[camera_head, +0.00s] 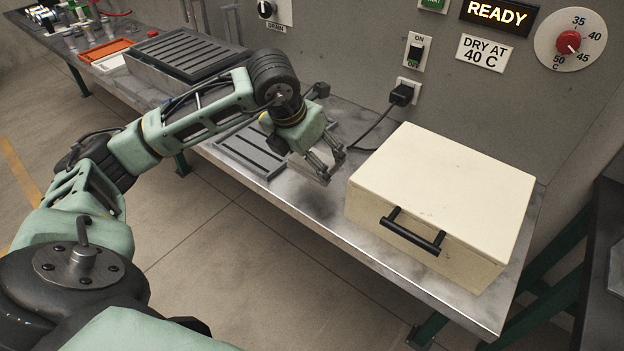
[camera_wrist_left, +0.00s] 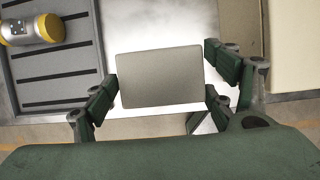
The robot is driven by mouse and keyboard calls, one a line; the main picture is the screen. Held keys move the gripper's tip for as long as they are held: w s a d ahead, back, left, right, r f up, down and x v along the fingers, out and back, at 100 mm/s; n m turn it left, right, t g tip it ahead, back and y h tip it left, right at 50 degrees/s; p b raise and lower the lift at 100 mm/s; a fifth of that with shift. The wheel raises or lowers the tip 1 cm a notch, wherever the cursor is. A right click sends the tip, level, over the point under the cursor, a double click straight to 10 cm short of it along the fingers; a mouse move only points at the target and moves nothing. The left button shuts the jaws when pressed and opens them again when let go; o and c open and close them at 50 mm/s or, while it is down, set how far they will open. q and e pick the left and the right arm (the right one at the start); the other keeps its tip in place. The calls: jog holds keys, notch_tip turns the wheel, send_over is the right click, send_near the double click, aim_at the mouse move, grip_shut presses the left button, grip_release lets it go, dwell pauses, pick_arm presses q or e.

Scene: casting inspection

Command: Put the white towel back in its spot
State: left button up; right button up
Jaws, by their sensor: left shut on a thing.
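My left gripper (camera_head: 326,165) is over the bench, between the slotted rack and the cream box. In the left wrist view its fingers (camera_wrist_left: 160,98) are shut on a plain pale grey rectangular block (camera_wrist_left: 160,76), held flat between them. In the head view the block is mostly hidden or blends with the metal bench. My right gripper is not in view.
The cream box (camera_head: 445,190) with a black handle stands at the bench's right end. A slotted rack (camera_head: 240,152) lies left of my gripper; a yellow-and-grey cylinder (camera_wrist_left: 32,29) lies on it. A dark ribbed tray (camera_head: 185,50) and orange tray (camera_head: 106,50) are farther left.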

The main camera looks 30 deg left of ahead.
aim_at(311, 189)
pick_arm(q)
notch_tip(311, 189, down, 3)
jog(key=shift+s+f, duration=0.1)
notch_tip(311, 189, down, 2)
jog(key=shift+f, duration=0.75)
jog(key=o, duration=1.1)
jog(key=shift+r, duration=0.1)
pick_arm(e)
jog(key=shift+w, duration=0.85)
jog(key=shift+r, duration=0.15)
